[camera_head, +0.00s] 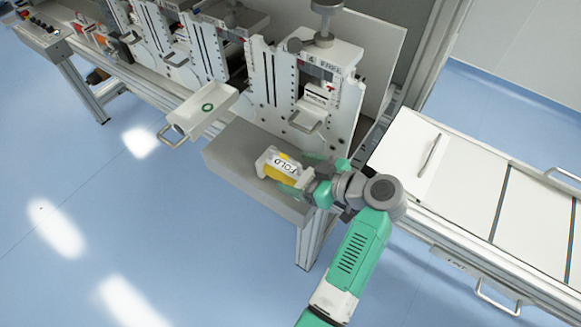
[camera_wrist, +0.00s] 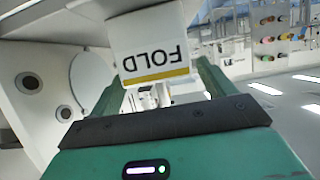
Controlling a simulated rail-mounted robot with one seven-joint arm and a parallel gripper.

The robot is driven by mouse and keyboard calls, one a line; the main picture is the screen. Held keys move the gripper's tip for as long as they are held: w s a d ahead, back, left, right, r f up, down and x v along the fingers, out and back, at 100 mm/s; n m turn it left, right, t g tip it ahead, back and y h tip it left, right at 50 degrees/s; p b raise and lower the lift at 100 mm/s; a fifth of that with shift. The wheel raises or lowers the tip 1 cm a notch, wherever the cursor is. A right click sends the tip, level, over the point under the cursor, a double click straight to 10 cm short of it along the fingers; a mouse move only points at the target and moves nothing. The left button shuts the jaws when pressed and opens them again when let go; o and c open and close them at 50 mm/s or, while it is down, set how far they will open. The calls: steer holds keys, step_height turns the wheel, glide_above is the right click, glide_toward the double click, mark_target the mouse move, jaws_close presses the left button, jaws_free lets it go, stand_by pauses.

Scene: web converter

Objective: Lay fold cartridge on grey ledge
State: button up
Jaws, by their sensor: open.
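The fold cartridge (camera_head: 276,166) is white and yellow with a FOLD label. In the head view it appears to lie on the grey ledge (camera_head: 231,149), near its right part. My gripper (camera_head: 297,173) is at the cartridge's right end, with its green fingers open around or beside that end. In the wrist view the cartridge's label face (camera_wrist: 153,50) shows upside down, just ahead of and between the spread fingers of my gripper (camera_wrist: 160,85). Contact between fingers and cartridge cannot be told. The cartridge's underside is hidden.
A white station panel (camera_head: 325,85) with a handle and a knob on top stands behind the ledge. A white tray with a green ring (camera_head: 205,108) sticks out at left. A white panelled surface (camera_head: 475,190) lies to the right. The ledge's left part is clear.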

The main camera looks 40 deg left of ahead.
steer(key=v, duration=0.9)
steer(key=shift+p, duration=0.3)
steer(key=w+d+r+m+t+h, duration=0.2)
steer(key=w+r+m+t, duration=0.1)
steer(key=r+t, duration=0.25)
steer(key=w+d+r+m+t+h, duration=0.1)
steer(key=w+d+r+m+t, duration=0.2)
steer(key=r, duration=0.4)
steer(key=w+d+r+m+t+h, duration=0.2)
steer(key=r+m+t, duration=0.1)
steer(key=r+t, duration=0.3)
steer(key=s+d+r+m+t+h, duration=0.2)
steer(key=s+d+r+m+t, duration=0.1)
steer(key=r, duration=0.5)
steer(key=s+d+r+m+t+h, duration=0.3)
steer(key=s+d+r+m+t, duration=0.1)
steer(key=s+r, duration=0.4)
steer(key=s+d+r+m+t+h, duration=0.3)
steer(key=s+d+r+m+t, duration=0.1)
steer(key=r, duration=0.5)
steer(key=shift+s+d+r+t, duration=0.35)
steer(key=shift+s+d+t, duration=0.55)
steer(key=shift+s, duration=0.25)
